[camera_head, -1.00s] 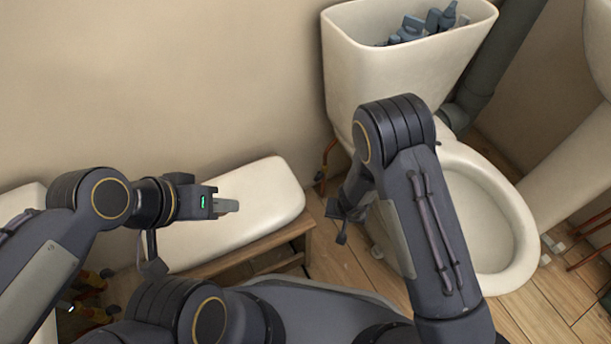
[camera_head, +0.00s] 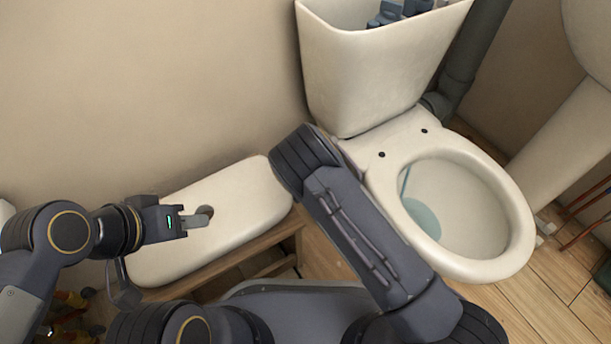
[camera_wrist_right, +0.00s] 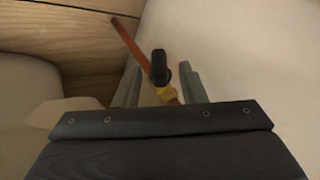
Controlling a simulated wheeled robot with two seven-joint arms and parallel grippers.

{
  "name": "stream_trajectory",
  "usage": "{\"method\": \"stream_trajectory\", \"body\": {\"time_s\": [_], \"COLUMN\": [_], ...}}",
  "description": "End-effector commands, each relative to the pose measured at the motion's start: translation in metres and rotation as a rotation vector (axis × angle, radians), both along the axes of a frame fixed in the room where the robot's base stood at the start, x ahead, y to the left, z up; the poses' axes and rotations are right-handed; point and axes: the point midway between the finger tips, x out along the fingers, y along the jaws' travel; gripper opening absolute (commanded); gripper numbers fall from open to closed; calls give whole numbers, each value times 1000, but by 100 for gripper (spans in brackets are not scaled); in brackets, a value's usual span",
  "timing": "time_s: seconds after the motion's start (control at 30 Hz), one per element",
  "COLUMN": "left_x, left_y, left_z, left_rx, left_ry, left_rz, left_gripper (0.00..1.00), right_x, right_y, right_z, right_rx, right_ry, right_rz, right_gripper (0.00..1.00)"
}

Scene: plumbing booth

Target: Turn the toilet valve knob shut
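The toilet valve shows in the right wrist view, with a black knob (camera_wrist_right: 159,67) on a yellow brass body (camera_wrist_right: 166,94) and a copper pipe (camera_wrist_right: 132,44). My right gripper (camera_wrist_right: 158,75) is open, with one finger on each side of the valve. The knob lies between the fingertips with gaps at both sides; I cannot tell its exact depth. In the head view my right forearm hides the valve and that gripper. My left gripper (camera_head: 196,220) is over the white lid at left, away from the valve; its finger opening is unclear.
The toilet bowl (camera_head: 455,205) and its open tank (camera_head: 375,65) stand right of my right forearm. A white lid (camera_head: 235,200) lies on a wooden stand (camera_head: 225,262) at left. The beige wall (camera_head: 150,90) is behind. Wooden floor (camera_head: 550,285) shows at right.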

Motion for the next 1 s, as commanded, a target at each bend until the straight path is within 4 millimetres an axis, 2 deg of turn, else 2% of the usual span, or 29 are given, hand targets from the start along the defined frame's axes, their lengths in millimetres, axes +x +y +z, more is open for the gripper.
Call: {"method": "stream_trajectory", "body": {"time_s": [0.13, 0.43, 0.7, 0.87, 1.0], "left_x": [0, 0, 0, 0, 0], "left_y": [0, 0, 0, 0, 0], "left_z": [-5, -5, -5, -5, -5], "left_rx": [0, 0, 0, 0, 0], "left_ry": [0, 0, 0, 0, 0], "left_rz": [0, 0, 0, 0, 0], "left_gripper": [36, 36, 36, 36, 36], "right_x": [7, 8, 8, 7, 6], "right_y": [3, 4, 4, 3, 1], "right_z": [-12, -13, -13, -14, -17], "right_rx": [-1, -1, -1, 18, 99], "right_ry": [0, 0, 0, -6, -39], "right_rz": [1, 0, 0, 0, -1], "right_gripper": [37, 37, 3, 2, 2]}}
